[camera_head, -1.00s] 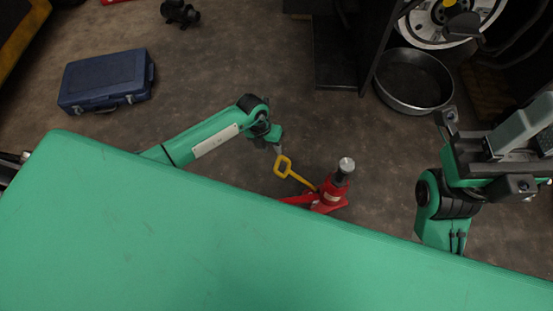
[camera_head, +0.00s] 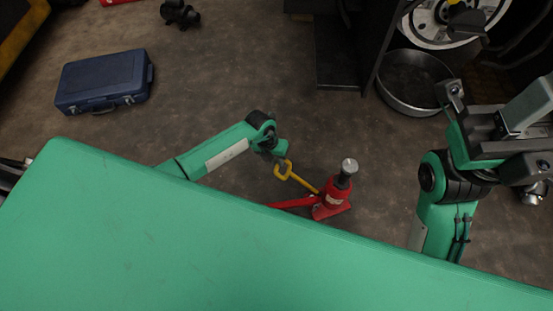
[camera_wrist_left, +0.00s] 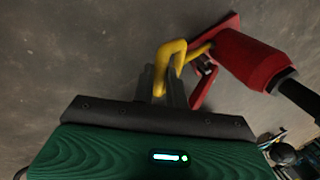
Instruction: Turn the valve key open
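The yellow valve key (camera_head: 299,179) has a looped handle and slants from the base of a red bottle jack (camera_head: 333,199), which stands upright on the floor. My left gripper (camera_head: 283,157) is at the loop's end. In the left wrist view, the two dark fingers of my left gripper (camera_wrist_left: 161,85) stand close together, with one side of the yellow loop (camera_wrist_left: 168,52) between them; they look shut on it. The red jack (camera_wrist_left: 250,60) lies beyond, to the right. My right gripper (camera_head: 510,135) is at the right, away from the jack; its fingers are not clear.
My green body covers the lower part of the head view. A blue case (camera_head: 104,81) lies on the floor at left. A round metal pan (camera_head: 412,82) and a wheel (camera_head: 450,22) are at upper right. The floor around the jack is mostly clear.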

